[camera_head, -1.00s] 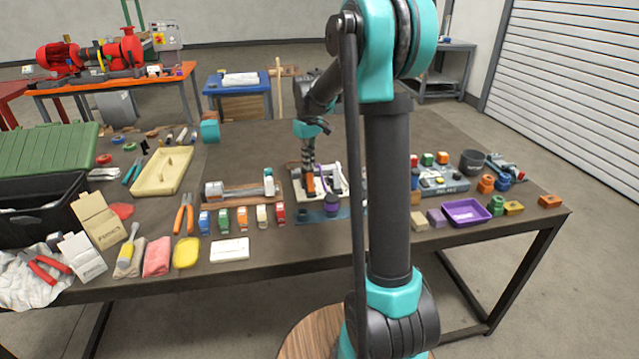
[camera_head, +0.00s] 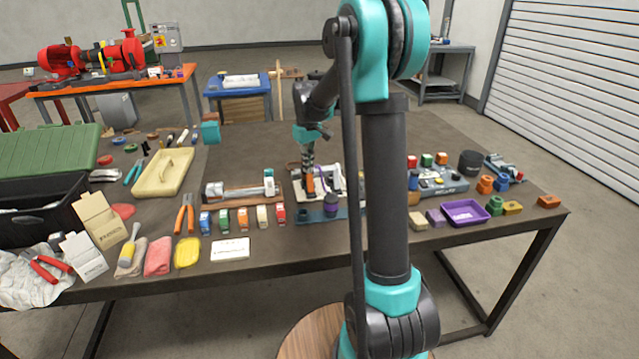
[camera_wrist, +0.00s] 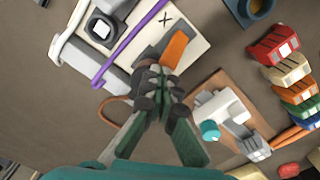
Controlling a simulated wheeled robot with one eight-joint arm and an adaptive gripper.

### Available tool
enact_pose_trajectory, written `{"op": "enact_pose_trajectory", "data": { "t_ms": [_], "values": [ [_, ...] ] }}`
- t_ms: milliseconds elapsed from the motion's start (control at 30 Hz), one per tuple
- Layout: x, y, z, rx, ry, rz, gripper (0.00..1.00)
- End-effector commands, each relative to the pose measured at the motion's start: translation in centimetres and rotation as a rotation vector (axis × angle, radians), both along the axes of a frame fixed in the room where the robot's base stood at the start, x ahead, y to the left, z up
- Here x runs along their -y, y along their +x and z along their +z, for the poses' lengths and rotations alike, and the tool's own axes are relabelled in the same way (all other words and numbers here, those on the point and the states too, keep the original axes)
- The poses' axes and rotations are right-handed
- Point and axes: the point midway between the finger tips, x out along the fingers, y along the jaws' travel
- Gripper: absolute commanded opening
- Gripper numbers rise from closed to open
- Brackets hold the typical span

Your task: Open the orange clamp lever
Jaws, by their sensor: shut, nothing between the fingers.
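The orange clamp lever (camera_wrist: 174,48) shows in the wrist view on a pale base plate (camera_wrist: 190,22), right at the tips of my gripper (camera_wrist: 158,72). My gripper's fingers are together with nothing between them. Their tips lie beside or over the near end of the lever; I cannot tell whether they touch it. In the head view the lever (camera_head: 309,186) is a small upright orange piece directly below my gripper (camera_head: 308,168). Part of the lever and the clamp's mount are hidden behind the fingers in the wrist view.
A purple strap (camera_wrist: 130,42) crosses the plate beside the lever. A wooden board with a grey fixture (camera_head: 240,188) lies to the left, and colored blocks (camera_head: 242,217) stand in front. My arm hides part of the bench. A purple tray (camera_head: 465,212) sits at right.

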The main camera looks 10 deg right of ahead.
Motion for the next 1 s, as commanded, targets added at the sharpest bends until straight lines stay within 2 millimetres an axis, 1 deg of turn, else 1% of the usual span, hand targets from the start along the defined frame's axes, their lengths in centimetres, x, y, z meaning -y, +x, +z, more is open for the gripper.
{"op": "enact_pose_trajectory", "data": {
  "t_ms": [33,367,1000],
  "values": [
    [0.1,-0.9,-1.3,-0.015,-0.002,-0.002,0.00],
    [0.2,-1.1,-1.3,-0.015,-0.003,-0.002,0.00],
    [0.1,-3.4,-1.2,-0.014,-0.001,-0.003,0.00]
  ]
}}
